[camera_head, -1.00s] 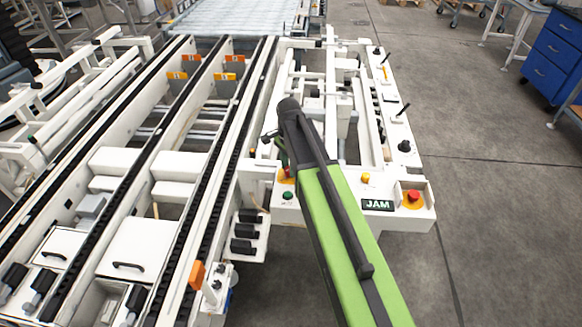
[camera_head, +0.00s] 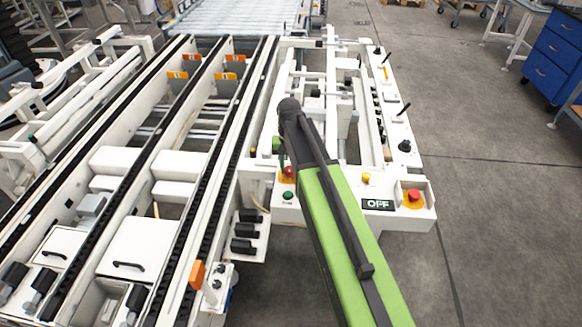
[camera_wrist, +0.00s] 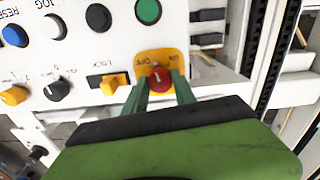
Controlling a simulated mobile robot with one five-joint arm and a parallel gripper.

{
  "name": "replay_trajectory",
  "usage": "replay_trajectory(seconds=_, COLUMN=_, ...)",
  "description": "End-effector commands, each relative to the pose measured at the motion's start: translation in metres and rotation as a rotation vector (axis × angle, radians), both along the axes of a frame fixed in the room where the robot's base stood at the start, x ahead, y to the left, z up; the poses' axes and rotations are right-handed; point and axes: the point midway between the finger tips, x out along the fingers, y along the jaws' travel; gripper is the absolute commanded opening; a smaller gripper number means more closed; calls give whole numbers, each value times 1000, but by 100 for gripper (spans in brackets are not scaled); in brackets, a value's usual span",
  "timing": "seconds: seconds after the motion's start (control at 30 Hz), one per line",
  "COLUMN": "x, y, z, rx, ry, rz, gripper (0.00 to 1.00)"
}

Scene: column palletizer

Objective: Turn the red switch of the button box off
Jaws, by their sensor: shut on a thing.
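The red switch (camera_wrist: 159,80) is a round knob with a white mark on a yellow plate (camera_wrist: 178,57) labelled OFF and ON. My gripper (camera_wrist: 159,88) has a green finger on each side of the knob and is shut on it. Which label the mark points to is hard to tell. In the camera_head view the red switch (camera_head: 289,172) shows beside my arm, at the left end of the button box (camera_head: 330,205). The small display (camera_head: 378,204) on the box reads OFF.
A green button (camera_wrist: 148,11), a black button (camera_wrist: 98,17), a blue button (camera_wrist: 14,36) and a yellow LOCK switch (camera_wrist: 108,84) sit near the knob. A red emergency button (camera_head: 414,196) stands at the box's right end. Conveyor rails (camera_head: 190,170) run on the left.

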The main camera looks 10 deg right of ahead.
Motion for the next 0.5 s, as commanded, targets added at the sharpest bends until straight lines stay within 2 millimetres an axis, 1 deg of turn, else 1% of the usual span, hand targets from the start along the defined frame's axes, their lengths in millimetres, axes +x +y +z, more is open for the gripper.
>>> replay_trajectory(seconds=0.03, x=-3, y=0, z=0, rx=1, ry=9, rz=41, gripper=0)
replay_trajectory(seconds=0.2, x=-3, y=0, z=0, rx=1, ry=9, rz=197, gripper=0)
replay_trajectory(seconds=0.5, x=-3, y=0, z=0, rx=2, ry=9, rz=422, gripper=0)
